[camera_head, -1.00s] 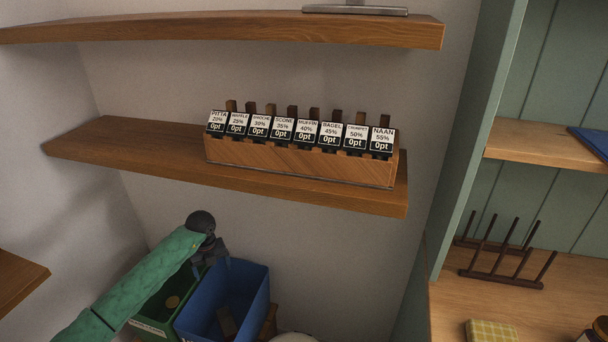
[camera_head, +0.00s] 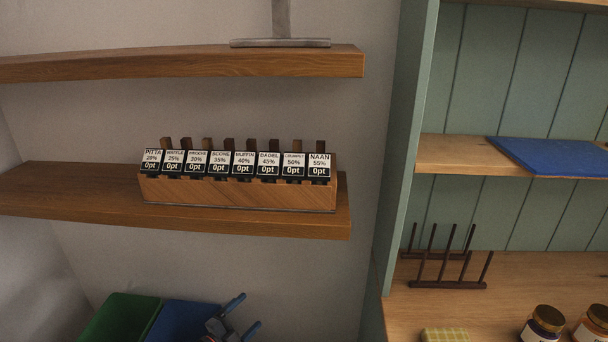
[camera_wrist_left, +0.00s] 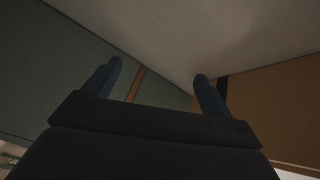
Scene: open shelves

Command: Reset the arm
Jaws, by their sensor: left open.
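My left gripper (camera_head: 246,316) is at the bottom of the head view, in front of the blue bin's right side. Its two fingers are spread apart with nothing between them. In the left wrist view its fingers (camera_wrist_left: 158,80) are also apart and empty, facing a pale wall and brown and dark green surfaces. Most of my left arm is below the head view's edge. My right gripper is not in view.
A green bin (camera_head: 120,318) and a blue bin (camera_head: 180,320) stand below the wooden shelf (camera_head: 70,195), which holds a block of bread labels (camera_head: 235,192). On the right are a brown rack (camera_head: 447,270), jars (camera_head: 543,322) and a blue board (camera_head: 553,156).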

